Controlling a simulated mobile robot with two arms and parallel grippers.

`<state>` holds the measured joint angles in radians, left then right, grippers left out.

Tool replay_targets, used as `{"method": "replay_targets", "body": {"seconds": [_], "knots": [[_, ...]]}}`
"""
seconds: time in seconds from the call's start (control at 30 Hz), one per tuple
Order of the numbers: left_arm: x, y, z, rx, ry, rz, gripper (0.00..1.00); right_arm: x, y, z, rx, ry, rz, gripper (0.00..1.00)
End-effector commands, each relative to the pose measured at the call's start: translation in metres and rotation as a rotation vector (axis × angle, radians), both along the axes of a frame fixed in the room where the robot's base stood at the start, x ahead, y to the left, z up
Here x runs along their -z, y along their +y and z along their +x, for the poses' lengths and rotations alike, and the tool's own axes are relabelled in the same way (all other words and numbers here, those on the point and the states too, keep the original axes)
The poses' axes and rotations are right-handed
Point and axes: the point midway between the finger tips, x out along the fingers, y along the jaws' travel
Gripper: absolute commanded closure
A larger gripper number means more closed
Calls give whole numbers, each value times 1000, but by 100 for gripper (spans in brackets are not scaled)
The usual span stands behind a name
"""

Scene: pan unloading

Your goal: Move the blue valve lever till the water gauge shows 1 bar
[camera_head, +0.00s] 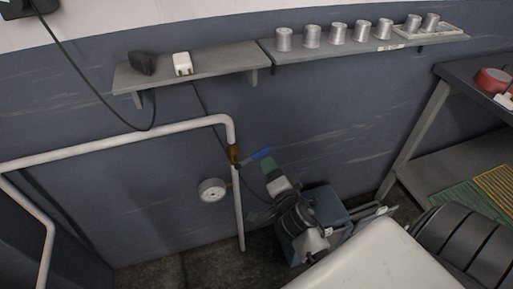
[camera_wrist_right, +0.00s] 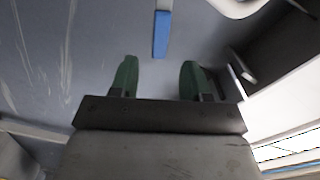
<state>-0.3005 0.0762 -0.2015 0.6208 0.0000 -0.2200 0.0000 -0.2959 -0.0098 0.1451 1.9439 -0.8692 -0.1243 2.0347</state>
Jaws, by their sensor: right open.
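The blue valve lever (camera_head: 262,153) sticks out to the right and slightly up from a brass valve (camera_head: 234,154) on the white vertical pipe. The round white water gauge (camera_head: 212,190) sits left of that pipe, below the valve; its reading is too small to tell. My right gripper (camera_head: 268,164) has green fingers and is just below the lever's free end. In the right wrist view, the lever (camera_wrist_right: 161,34) lies ahead of the open, empty fingers (camera_wrist_right: 158,76), with a gap between them. My left gripper is not in view.
A grey wall shelf (camera_head: 205,62) holds a black object and a white plug; the adjoining shelf holds several metal cans (camera_head: 336,33). A workbench (camera_head: 430,145) stands at right. A blue-grey box (camera_head: 325,205) is on the floor behind my right arm. The wall around the lever is clear.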

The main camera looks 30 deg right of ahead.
Motion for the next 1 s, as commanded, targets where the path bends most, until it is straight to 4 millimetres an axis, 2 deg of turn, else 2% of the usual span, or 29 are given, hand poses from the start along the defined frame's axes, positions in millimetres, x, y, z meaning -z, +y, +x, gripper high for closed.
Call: {"method": "replay_targets", "body": {"seconds": [0.2, 0.43, 0.6, 0.87, 1.0], "knots": [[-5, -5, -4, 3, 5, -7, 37, -2, -10, 43, -1, -2, -5, 53], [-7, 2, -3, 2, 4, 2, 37, -1, -18, 77, -1, 0, -3, 53], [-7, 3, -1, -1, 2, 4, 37, 0, -21, 87, 0, 2, -1, 53], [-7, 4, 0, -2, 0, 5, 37, 0, -21, 88, 0, 2, -1, 53], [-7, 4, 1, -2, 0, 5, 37, 0, -21, 88, 0, 2, -1, 72]]}}
